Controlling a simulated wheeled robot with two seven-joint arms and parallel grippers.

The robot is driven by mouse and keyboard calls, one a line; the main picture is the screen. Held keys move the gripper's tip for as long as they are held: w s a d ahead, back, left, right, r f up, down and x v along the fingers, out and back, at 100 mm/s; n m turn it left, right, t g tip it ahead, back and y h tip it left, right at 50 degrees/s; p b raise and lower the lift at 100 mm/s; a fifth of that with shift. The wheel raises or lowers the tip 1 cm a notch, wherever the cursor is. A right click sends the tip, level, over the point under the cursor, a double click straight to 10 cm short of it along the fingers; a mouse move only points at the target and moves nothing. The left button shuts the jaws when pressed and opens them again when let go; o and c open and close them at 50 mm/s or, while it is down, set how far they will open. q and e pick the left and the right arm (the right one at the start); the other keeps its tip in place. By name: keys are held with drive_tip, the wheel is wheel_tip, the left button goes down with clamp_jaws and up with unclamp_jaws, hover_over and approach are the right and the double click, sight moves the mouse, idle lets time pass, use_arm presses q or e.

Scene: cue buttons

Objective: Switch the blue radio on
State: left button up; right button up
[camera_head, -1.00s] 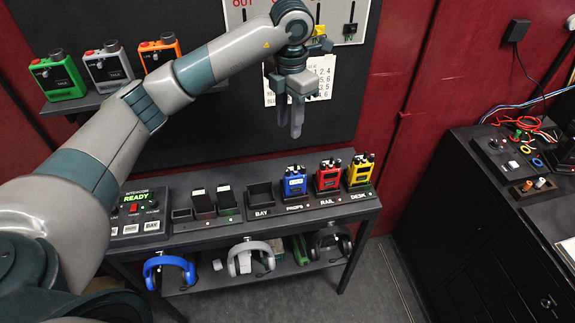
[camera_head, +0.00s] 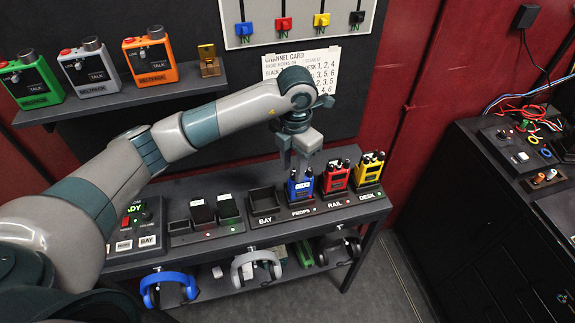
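The blue radio (camera_head: 299,188) stands upright in its dark charger slot labelled PROPS on the shelf. My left gripper (camera_head: 294,170) points down just above and behind its top, with the fingertips close to the radio's knobs. Whether the fingers touch it, and whether they are open or shut, I cannot tell. The gripper partly hides the top of the radio. My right gripper is not in view.
A red radio (camera_head: 336,177) and a yellow radio (camera_head: 369,169) stand close on the right. An empty BAY slot (camera_head: 264,203) is on the left. Headphones hang below, including a blue pair (camera_head: 168,286). Beltpacks, including an orange one (camera_head: 151,58), stand on an upper shelf.

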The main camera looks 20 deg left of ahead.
use_arm(q)
drive_tip(key=shift+f, duration=0.65)
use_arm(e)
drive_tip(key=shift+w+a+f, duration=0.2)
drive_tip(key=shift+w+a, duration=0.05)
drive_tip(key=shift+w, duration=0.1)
use_arm(q)
drive_tip(key=shift+d+r, duration=0.1)
drive_tip(key=shift+c, duration=0.3)
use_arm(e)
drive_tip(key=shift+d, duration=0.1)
use_arm(q)
clamp_jaws()
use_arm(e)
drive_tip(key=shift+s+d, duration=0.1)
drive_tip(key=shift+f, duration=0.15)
